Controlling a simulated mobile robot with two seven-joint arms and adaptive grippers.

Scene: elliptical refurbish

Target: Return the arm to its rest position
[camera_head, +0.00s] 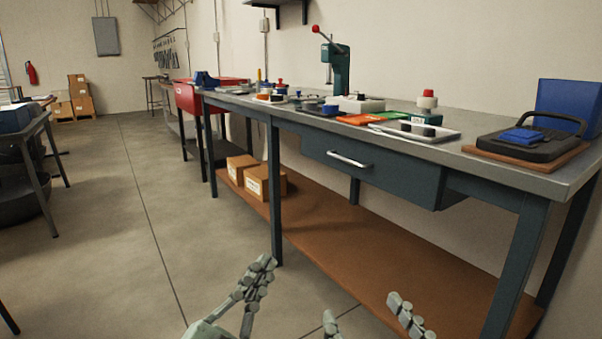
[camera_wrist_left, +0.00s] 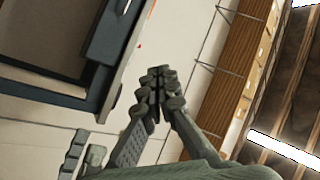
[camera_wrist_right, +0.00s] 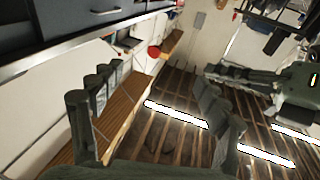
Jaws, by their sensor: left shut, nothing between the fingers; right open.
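My left gripper (camera_head: 262,268) is low in the head view, in front of the workbench, with its fingers together and empty. In the left wrist view its fingertips (camera_wrist_left: 158,78) meet with nothing between them. My right gripper (camera_head: 365,312) is at the bottom edge of the head view, to the right of the left one, fingers spread and empty. In the right wrist view its fingers (camera_wrist_right: 155,95) stand wide apart. Neither gripper visibly touches anything. Most of both arms is out of the head view.
A long workbench (camera_head: 468,152) runs along the right, carrying a green press (camera_head: 336,62), a black case (camera_head: 530,143) and small parts. Its drawer (camera_head: 385,178) has a silver handle. Cardboard boxes (camera_head: 265,184) sit on the lower shelf (camera_head: 345,235). Open floor (camera_head: 120,215) lies left.

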